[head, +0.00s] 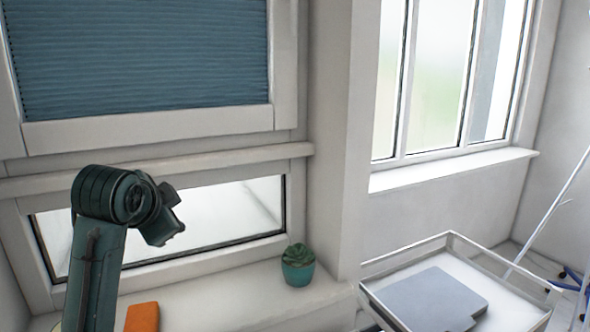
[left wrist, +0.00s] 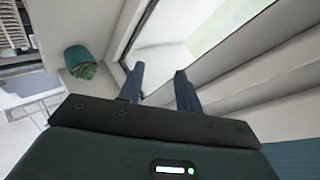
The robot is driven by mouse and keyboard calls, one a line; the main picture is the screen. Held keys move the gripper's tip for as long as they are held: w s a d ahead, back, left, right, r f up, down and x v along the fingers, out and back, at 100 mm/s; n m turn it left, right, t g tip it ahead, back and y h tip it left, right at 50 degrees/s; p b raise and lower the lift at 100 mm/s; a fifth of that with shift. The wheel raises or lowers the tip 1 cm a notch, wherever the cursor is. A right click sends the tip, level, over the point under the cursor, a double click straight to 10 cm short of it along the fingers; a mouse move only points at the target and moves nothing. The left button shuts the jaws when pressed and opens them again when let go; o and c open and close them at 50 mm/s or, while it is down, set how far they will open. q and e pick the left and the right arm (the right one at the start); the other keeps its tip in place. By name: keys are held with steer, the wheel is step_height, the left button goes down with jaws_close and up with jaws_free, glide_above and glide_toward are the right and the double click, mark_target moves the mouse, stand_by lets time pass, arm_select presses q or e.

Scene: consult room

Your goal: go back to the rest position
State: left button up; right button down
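My left arm rises from the bottom left of the head view and bends over at the top. Its left gripper (head: 170,217) hangs in front of the low window pane, above the sill. In the left wrist view the two fingers of the left gripper (left wrist: 160,78) stand apart with nothing between them. My right gripper is in neither view.
A succulent in a teal pot (head: 298,265) stands on the window sill (head: 240,298); an orange object (head: 142,317) lies left of it. A white-rimmed trolley (head: 515,300) with a grey flat item (head: 430,298) stands at right. The sill between pot and orange object is clear.

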arm_select(q)
steer(key=s+f+n+g, duration=0.2)
steer(key=s+f, duration=0.4)
steer(key=f, duration=0.5)
steer(key=s+f+n+g, duration=0.15)
steer(key=s+f, duration=0.35)
steer(key=f, duration=0.5)
steer(key=s+f+n+g, duration=0.1)
steer(key=s+f+n, duration=0.1)
steer(key=s+f, duration=0.35)
steer(key=s+d+f+n+g, duration=0.1)
steer(key=s+f+g, duration=0.15)
steer(key=s, duration=0.65)
steer(key=s+f+n, duration=0.2)
steer(key=s+f, duration=0.2)
steer(key=s, duration=0.3)
steer(key=w+d+f+m+t+h+p, duration=0.1)
steer(key=w+d+f+t+h, duration=0.3)
steer(key=w+d+f+t, duration=0.1)
steer(key=shift+w+d+t+p, duration=0.3)
steer(key=shift+d+t+p, duration=0.1)
steer(key=shift+d+t, duration=0.55)
steer(key=shift+d, duration=0.1)
